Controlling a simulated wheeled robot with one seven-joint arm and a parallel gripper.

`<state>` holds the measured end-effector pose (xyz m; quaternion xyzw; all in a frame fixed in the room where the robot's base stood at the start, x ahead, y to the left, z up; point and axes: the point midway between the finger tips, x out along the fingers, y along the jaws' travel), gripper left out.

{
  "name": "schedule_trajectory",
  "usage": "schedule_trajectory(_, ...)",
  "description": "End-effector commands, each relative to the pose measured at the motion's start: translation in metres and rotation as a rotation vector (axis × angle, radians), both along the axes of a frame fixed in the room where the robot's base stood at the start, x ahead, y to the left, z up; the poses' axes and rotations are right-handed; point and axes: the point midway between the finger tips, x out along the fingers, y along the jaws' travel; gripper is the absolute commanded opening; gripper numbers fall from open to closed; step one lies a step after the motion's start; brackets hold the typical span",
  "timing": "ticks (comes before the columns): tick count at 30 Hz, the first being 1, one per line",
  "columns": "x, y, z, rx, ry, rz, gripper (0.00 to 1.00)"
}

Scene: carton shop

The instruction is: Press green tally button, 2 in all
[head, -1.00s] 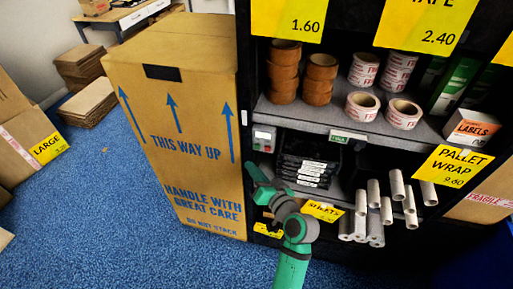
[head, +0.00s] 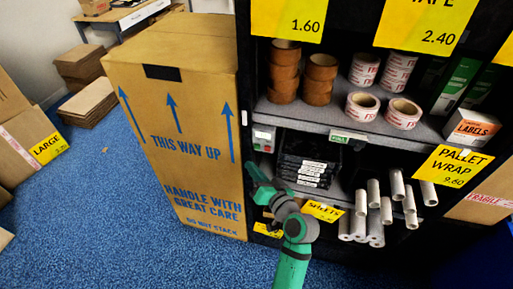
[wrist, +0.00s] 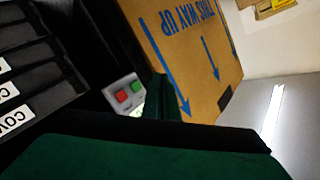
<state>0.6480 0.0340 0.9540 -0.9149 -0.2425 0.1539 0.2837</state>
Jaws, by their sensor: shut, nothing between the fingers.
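The tally box (head: 264,138) is a small pale grey unit at the left end of the shelf bay, beside the tall carton. In the wrist view it (wrist: 123,92) shows a red button (wrist: 121,96) and a green button (wrist: 137,87) side by side, the green one nearer my finger. My gripper (head: 251,166) is green, shut and empty, just below the tally box in the head view. In the wrist view a green finger (wrist: 163,98) stands close to the right of the green button; I cannot tell whether they touch. The box's lower part is partly hidden.
A tall carton (head: 180,115) stands close on the left. A black rack of labelled black packs (head: 305,172) is right of the tally box. Tape rolls (head: 320,78) fill the shelf above, and wrap rolls (head: 375,205) stick out at lower right. Blue floor (head: 100,200) is clear at left.

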Motion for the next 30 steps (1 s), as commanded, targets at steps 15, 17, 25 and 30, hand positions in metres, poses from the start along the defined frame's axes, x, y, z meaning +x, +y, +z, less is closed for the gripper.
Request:
schedule_trajectory(15, -0.008, 0.000, -0.001, -0.002, 0.001, -0.002, 0.00)
schedule_trajectory(17, -0.016, 0.002, -0.001, -0.003, 0.002, -0.002, 0.00)
schedule_trajectory(25, -0.037, 0.008, 0.000, 0.000, 0.000, -0.001, 0.00)
schedule_trajectory(30, -0.037, 0.009, 0.000, 0.000, 0.000, 0.000, 0.00)
